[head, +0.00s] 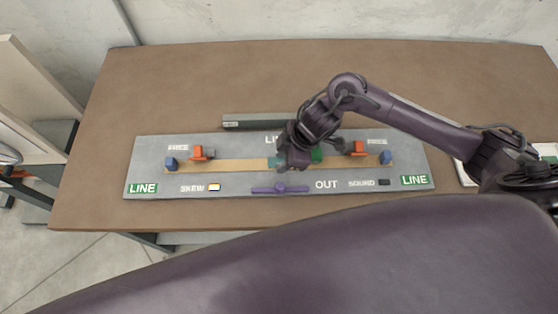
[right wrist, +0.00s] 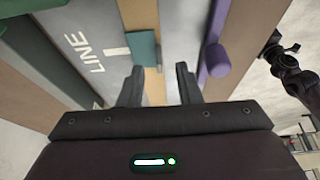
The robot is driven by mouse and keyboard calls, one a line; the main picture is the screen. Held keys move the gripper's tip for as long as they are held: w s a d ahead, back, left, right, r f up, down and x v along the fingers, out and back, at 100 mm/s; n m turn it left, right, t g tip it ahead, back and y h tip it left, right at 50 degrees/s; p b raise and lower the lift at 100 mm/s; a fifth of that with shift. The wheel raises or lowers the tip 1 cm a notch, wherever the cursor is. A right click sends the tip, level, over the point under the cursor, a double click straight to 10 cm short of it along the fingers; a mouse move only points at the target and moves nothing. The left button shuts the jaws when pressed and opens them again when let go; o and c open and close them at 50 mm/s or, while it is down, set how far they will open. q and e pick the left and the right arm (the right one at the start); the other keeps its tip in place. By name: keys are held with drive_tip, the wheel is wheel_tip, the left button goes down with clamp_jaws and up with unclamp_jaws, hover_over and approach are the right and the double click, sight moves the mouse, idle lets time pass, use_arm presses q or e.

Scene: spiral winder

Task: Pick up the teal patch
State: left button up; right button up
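The teal patch (right wrist: 142,47) is a small flat teal rectangle beside the tan strip in the right wrist view. In the head view a piece of teal (head: 272,161) shows at the left of my right gripper, which hides part of that area. My right gripper (head: 285,163) is low over the middle of the grey board. In the right wrist view its two fingers (right wrist: 158,80) are apart with nothing between them, and the patch lies beyond the left finger. A dark jointed arm end, seemingly my left gripper (right wrist: 284,48), shows small at the right there; its jaws are unclear.
The grey board (head: 150,171) carries a tan strip (head: 235,165), orange clamps (head: 203,152) (head: 359,148) and blue blocks (head: 170,164) (head: 386,157). A purple lever (head: 280,188) is at its front. A dark bar (head: 262,121) lies behind it. The brown table (head: 200,80) is clear at the back.

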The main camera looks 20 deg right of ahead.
drive_tip(key=shift+w+a+f, duration=0.1)
drive_tip(key=shift+a+f, duration=0.15)
drive_tip(key=shift+f, duration=0.45)
clamp_jaws()
drive_tip(key=shift+r, duration=0.15)
